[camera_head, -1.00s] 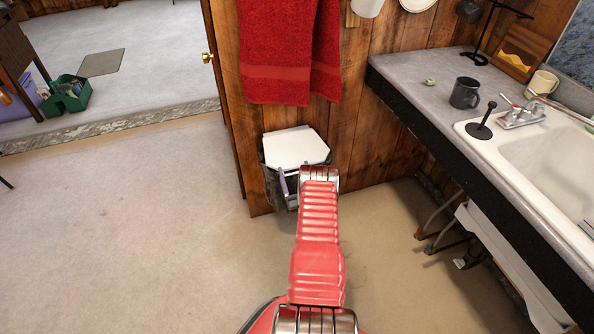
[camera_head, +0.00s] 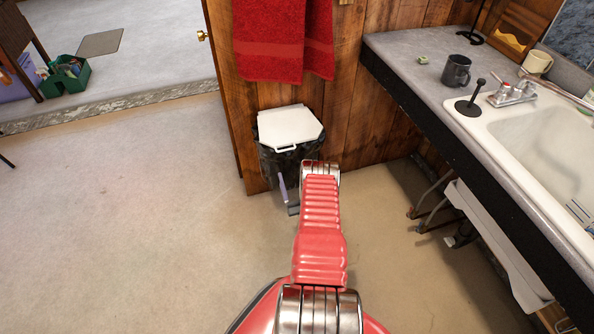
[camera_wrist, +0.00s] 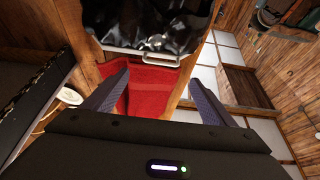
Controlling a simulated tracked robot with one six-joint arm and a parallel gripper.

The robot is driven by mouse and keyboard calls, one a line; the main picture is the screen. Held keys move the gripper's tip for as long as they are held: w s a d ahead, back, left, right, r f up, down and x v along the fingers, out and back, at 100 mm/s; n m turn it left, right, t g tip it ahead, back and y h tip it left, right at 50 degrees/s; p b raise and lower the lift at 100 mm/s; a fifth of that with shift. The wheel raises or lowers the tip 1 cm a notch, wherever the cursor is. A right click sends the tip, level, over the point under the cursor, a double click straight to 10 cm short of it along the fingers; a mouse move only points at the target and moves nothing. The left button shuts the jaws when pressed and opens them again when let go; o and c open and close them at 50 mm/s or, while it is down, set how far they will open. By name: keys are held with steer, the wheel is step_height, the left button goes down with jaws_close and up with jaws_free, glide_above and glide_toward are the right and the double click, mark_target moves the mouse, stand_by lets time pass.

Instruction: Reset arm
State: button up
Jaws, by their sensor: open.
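My red ribbed arm reaches forward from the bottom of the head view. My gripper (camera_head: 284,190) is mostly hidden behind the arm, with one purple finger showing low in front of the bin. In the wrist view, both purple fingers of my gripper (camera_wrist: 160,79) are spread apart with nothing between them. Beyond them are a red towel (camera_wrist: 152,95) and the black bag lining of the bin (camera_wrist: 150,22), with a pale handle (camera_wrist: 155,54).
The bin (camera_head: 290,126) has a white lid and stands against the wood wall under the hanging red towel (camera_head: 270,40). A counter (camera_head: 410,60) with a sink (camera_head: 545,140) and dark mug (camera_head: 456,70) is at right. Carpet (camera_head: 110,220) at left is clear.

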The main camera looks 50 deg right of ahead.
steer(key=shift+s+a+f, duration=0.25)
steer(key=shift+s+a, duration=0.05)
steer(key=shift+s, duration=0.35)
